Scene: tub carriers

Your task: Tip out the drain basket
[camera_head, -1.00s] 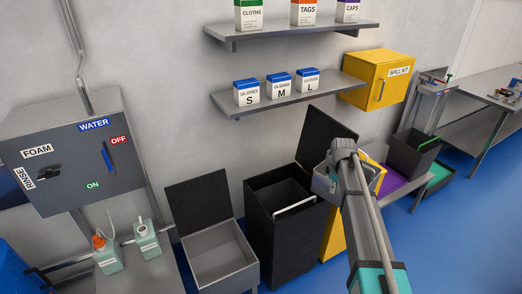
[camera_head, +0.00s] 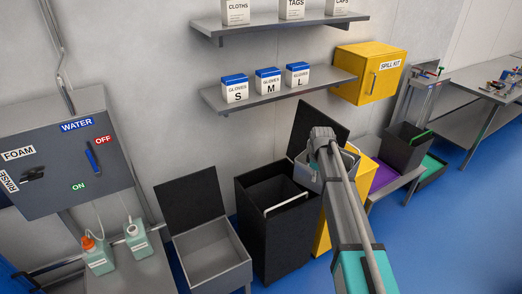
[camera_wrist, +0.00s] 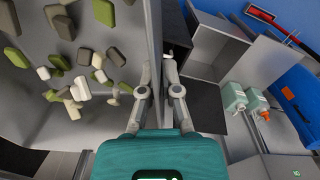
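The drain basket (camera_wrist: 131,30) is a grey tub at the left of the wrist view, with green, grey and white scraps (camera_wrist: 82,88) inside. My gripper (camera_wrist: 158,70) has one finger on each side of its wall and appears shut on the rim. In the head view the basket (camera_head: 307,174) is raised beside the back right of the open black bin (camera_head: 262,232), partly hidden by my arm. My fingers are hidden there.
A lidded grey bin (camera_head: 212,262) stands open left of the black bin. A yellow bin (camera_head: 322,238) is on the right. Shelves with glove boxes (camera_head: 268,82) and a yellow spill kit cabinet (camera_head: 368,75) hang above. Blue floor (camera_head: 450,235) is clear at right.

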